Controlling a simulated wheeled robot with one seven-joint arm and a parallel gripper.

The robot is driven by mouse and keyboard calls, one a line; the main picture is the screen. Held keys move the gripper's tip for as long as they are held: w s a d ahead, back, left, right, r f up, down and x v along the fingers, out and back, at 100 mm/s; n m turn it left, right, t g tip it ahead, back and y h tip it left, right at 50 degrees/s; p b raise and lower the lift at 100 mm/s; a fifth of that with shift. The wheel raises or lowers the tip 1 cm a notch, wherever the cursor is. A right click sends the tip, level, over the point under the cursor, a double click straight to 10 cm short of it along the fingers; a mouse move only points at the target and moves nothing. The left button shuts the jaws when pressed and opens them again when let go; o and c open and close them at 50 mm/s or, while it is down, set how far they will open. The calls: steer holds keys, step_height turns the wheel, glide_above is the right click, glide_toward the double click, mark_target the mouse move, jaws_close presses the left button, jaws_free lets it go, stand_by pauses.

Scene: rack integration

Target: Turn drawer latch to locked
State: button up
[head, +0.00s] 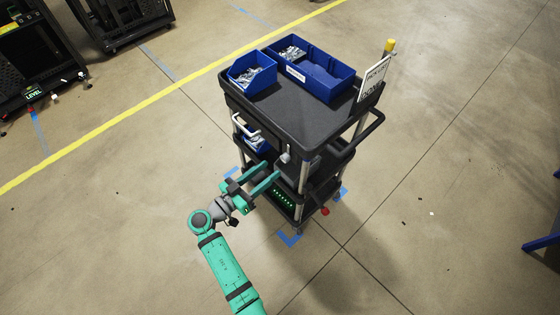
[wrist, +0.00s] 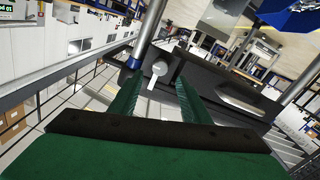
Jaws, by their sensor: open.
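A small pale latch (head: 285,157) sits on the front of the cart, below the top shelf. In the wrist view the latch (wrist: 160,69) shows as a white round knob with a short tab pointing down, at the left end of a dark drawer front (wrist: 205,88). My gripper (head: 266,174) is open and empty, its green fingers pointing at the cart just in front of and below the latch. In the wrist view my gripper (wrist: 157,92) has its two fingers to either side of the latch's tab. I cannot tell whether they touch it.
The black cart (head: 315,112) carries blue bins (head: 310,75) on top and has a metal post (wrist: 150,32) close left of the latch. A white sign (head: 375,80) stands at its right corner. Open floor surrounds the cart; black racks stand far left.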

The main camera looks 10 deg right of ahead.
mark_target(283, 160)
steer(key=shift+x, duration=3.2)
steer(key=c, duration=1)
